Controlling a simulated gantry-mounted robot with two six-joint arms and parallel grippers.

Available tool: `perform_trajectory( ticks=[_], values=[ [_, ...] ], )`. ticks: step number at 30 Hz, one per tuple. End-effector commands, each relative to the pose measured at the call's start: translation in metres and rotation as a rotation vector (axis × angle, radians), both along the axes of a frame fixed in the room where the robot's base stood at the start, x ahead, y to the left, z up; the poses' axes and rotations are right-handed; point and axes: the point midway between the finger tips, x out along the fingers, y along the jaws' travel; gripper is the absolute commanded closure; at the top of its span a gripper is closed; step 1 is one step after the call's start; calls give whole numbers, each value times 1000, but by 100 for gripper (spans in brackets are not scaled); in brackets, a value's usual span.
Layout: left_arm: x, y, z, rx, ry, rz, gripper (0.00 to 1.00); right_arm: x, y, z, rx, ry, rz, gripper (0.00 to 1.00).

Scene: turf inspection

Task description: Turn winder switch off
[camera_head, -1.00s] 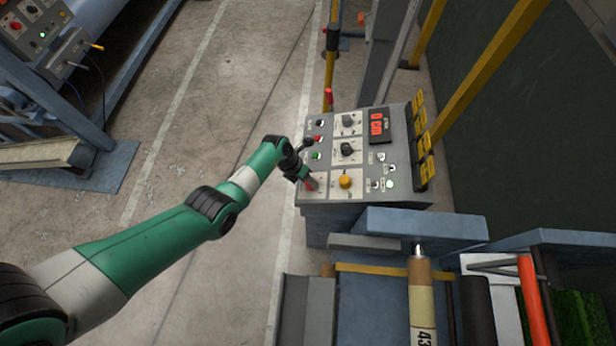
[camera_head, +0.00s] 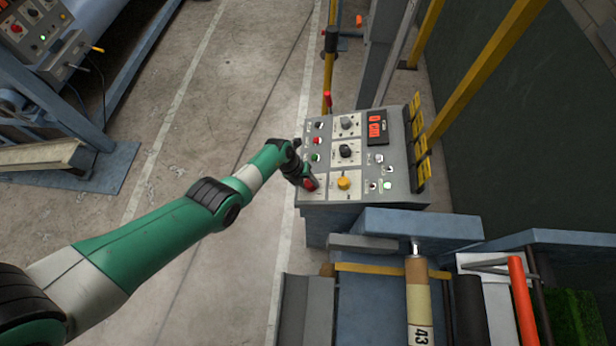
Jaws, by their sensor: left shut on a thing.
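A grey control panel (camera_head: 368,190) stands right of centre, with knobs, buttons and a red digital display (camera_head: 375,125). My left gripper (camera_head: 308,180) is at the panel's lower left corner, shut on a red switch (camera_head: 310,185). The jaws and wrist partly hide this switch, and its exact position cannot be read. Two black knobs (camera_head: 346,151) and a yellow knob (camera_head: 343,183) sit to its right, apart from the gripper. The panel's labels are too small to read, so I cannot tell which one names the winder. My right gripper is not in view.
A red button (camera_head: 317,141) and a green button (camera_head: 316,157) sit just above the gripper. A yellow post (camera_head: 329,70) rises behind the panel. Rollers and a cardboard tube (camera_head: 418,290) lie in front.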

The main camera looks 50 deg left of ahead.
Motion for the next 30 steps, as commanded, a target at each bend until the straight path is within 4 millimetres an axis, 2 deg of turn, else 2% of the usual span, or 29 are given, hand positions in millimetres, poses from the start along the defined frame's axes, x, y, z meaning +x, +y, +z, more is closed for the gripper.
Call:
perform_trajectory(
  ticks=[9, 10, 14, 23, 26, 30],
  values=[
    [1, 0, 1, -1, 0, 4, 100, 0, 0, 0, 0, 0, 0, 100],
    [1, 0, 1, -1, 0, 4, 48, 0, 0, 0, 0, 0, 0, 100],
    [0, 0, 0, -1, -1, 3, 25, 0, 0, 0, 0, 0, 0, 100],
    [0, 0, 1, -1, 0, 2, 24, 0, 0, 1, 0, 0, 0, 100],
    [-1, 2, 10, -1, -1, 2, 24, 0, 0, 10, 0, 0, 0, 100],
    [-7, 7, 35, 0, -1, 4, 24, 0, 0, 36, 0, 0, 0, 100]
  ],
)
